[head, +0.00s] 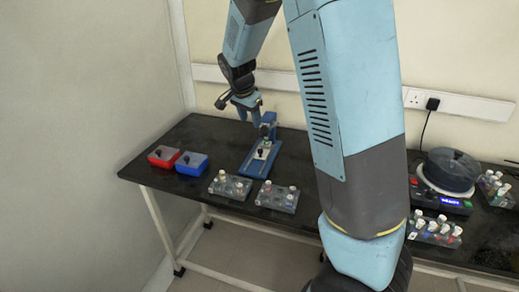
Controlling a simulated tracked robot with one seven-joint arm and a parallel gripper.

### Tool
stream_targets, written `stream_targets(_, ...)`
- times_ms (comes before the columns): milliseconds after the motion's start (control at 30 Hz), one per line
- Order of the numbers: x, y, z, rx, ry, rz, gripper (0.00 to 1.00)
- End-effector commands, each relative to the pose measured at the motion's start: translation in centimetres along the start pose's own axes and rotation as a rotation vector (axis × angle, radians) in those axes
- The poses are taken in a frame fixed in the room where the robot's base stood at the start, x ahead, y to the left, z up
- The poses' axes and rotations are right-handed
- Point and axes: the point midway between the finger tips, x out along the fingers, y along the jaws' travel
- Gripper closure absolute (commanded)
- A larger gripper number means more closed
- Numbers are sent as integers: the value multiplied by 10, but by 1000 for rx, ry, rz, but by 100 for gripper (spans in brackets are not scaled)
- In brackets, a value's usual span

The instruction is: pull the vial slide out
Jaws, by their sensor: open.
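A blue stand (253,167) with an upright rear part stands on the black bench, left of my arm's big link. A pale slide piece with a dark knob and what looks like a small vial (264,147) sits on its base. At this size I cannot tell how far the slide is out. My gripper (248,115) hangs above and behind the slide, close to the upright's left side in the picture. Its blue fingers are open with nothing seen between them. I cannot tell whether they touch the stand.
A red box (164,157) and a blue box (192,164) stand left of the stand. Two vial racks (230,186) (277,197) stand in front of it. A round dark-lidded machine (447,178) and more vial racks (435,230) are at the right.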

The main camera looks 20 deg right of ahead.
Motion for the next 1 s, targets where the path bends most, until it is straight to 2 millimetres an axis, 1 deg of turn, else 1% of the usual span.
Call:
stream_targets(33, 10, -4, 3, 1, 13, 20, 49)
stream_targets(100, 20, -6, 5, 10, 32, 42, 49)
stream_targets(200, 30, -9, 5, 18, 55, 64, 49)
stream_targets(433, 42, -10, 4, 29, 79, 85, 49)
stream_targets(567, 55, -8, 3, 29, 78, 86, 49)
stream_targets(1000, 131, -1, -3, 29, 78, 88, 49)
